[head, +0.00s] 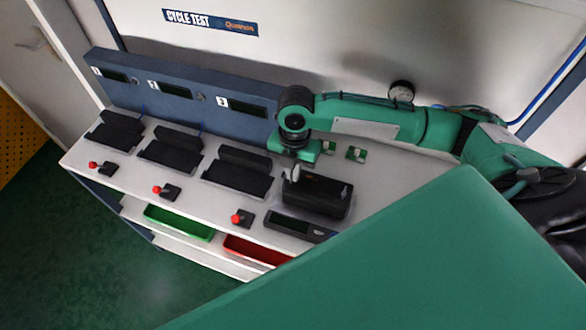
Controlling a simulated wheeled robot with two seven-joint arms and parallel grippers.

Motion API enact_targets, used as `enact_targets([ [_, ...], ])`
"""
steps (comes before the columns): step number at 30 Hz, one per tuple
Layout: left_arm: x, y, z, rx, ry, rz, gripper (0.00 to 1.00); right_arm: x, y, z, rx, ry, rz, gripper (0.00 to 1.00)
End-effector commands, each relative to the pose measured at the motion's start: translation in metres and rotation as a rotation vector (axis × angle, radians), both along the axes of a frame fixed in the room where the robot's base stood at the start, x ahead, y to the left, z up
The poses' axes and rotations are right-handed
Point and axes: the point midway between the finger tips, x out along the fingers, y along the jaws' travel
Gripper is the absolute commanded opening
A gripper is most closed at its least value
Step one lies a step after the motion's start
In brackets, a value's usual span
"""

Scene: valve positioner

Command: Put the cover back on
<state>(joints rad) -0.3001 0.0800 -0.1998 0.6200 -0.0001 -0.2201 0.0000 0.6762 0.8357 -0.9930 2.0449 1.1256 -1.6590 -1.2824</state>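A black box-shaped positioner (322,201) sits on the white bench, right of the numbered stations, with a small orange mark on its top. A flat dark piece (283,223) with a long darker panel lies on the bench at its front; I cannot tell for sure whether this is the cover. My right gripper (294,175) points down at the positioner's back left part, its fingertips close to or touching it. The fingers are small and partly merged, so I cannot tell whether they hold anything. My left gripper is not in view.
Three black cradles (240,178) stand in a row at the left, with red-knobbed levers (240,217) in front. A blue display panel (180,92) runs behind them. Green (180,222) and red (255,250) trays sit below. Small green pieces (356,154) and a gauge (401,91) are farther back.

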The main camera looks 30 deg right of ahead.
Motion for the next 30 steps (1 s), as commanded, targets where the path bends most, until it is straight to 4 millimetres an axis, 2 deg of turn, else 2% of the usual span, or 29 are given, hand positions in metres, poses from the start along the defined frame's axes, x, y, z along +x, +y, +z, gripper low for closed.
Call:
enact_targets([
  [2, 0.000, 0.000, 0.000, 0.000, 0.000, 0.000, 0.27, 0.000, 0.000, -0.001, 0.000, 0.000, 0.000, 0.00],
  [6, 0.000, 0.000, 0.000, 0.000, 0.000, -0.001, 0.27, 0.000, 0.000, -0.002, 0.000, 0.000, 0.000, 0.26],
  [17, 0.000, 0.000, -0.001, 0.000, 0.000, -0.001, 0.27, 0.001, 0.000, 0.002, 0.000, -0.001, 0.000, 0.27],
  [22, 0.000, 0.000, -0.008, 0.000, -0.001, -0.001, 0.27, 0.003, -0.003, 0.026, 0.000, -0.004, 0.002, 0.27],
  [30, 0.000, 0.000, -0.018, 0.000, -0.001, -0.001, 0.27, 0.009, -0.007, 0.084, 0.001, -0.006, -0.001, 0.27],
])
